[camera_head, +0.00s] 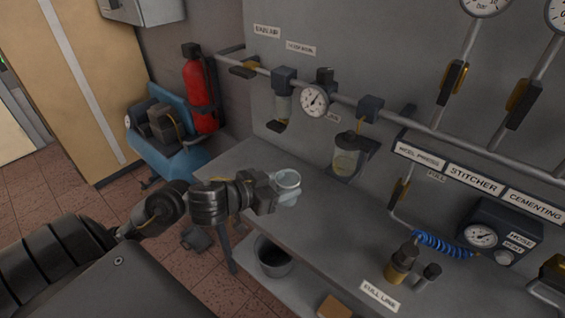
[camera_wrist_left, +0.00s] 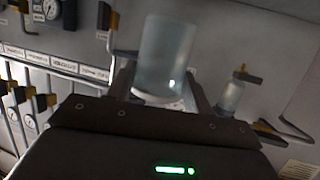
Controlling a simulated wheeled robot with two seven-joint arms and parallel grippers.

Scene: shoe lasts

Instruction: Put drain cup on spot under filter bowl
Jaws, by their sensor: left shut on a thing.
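The drain cup (camera_head: 289,180) is a clear, pale cup held upright in my left gripper (camera_head: 276,190), above the left part of the grey bench. It also shows large between the fingers in the left wrist view (camera_wrist_left: 165,55). Two filter units hang from the wall pipe: one with a clear bowl (camera_head: 283,107) at the left, one with a yellowish bowl (camera_head: 346,158) to its right. The cup is in front of and below them in the picture, apart from both. I cannot make out a marked spot on the bench. My right gripper is not in view.
The grey bench (camera_head: 330,215) is mostly clear in the middle. A brass fitting (camera_head: 402,262) and a blue coiled hose (camera_head: 442,244) are at its right. A dark bucket (camera_head: 273,258) stands below its front edge. A gauge (camera_head: 314,101) hangs between the filter units.

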